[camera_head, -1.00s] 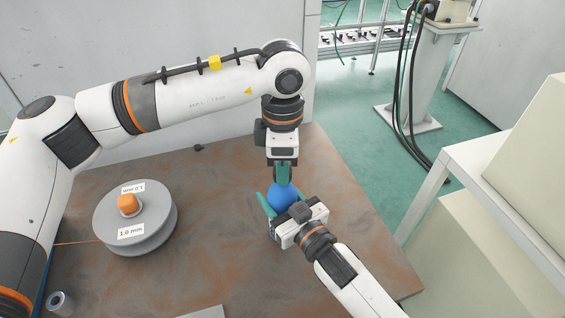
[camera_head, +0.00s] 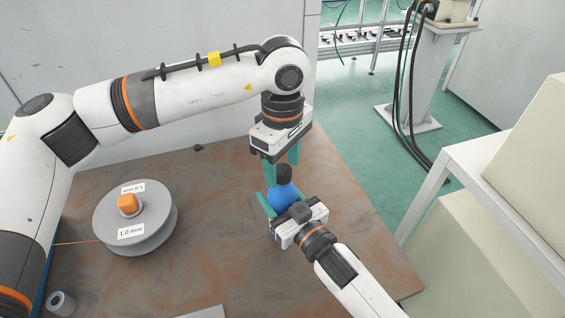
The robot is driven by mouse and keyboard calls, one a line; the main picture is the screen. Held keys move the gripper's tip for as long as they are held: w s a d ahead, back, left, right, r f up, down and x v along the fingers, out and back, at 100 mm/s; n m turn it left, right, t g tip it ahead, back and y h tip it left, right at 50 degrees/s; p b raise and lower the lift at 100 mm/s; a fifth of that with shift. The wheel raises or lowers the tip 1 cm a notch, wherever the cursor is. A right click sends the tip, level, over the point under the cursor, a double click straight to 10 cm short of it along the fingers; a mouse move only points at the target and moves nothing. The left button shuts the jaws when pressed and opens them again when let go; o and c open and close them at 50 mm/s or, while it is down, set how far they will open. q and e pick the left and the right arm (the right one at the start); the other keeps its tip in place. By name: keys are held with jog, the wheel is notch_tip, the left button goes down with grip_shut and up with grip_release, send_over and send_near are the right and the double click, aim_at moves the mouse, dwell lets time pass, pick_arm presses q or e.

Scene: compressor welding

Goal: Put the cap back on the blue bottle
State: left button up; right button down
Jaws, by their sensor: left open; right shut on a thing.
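The blue bottle (camera_head: 282,197) stands on the brown table, and its lower part is hidden by my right gripper. My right gripper (camera_head: 272,208) is shut on the bottle, with green fingers at its sides. The dark cap (camera_head: 284,173) sits on top of the bottle; whether it is fully tight cannot be told. My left gripper (camera_head: 281,156) points down just above the cap. Its green fingers are spread apart and hold nothing.
A grey wire spool (camera_head: 152,232) with an orange knob stands on the table at the left. A small metal cylinder (camera_head: 61,303) and a grey plate (camera_head: 203,312) lie near the front. The table (camera_head: 225,270) is bare between the spool and my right gripper.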

jog(key=shift+c, duration=2.2)
grip_release()
pick_arm(q)
notch_tip(320, 180, up, 11)
jog(key=shift+r, duration=0.2)
notch_tip(320, 180, down, 2)
jog(key=shift+b, duration=0.95)
pick_arm(e)
jog(key=v, duration=1.2)
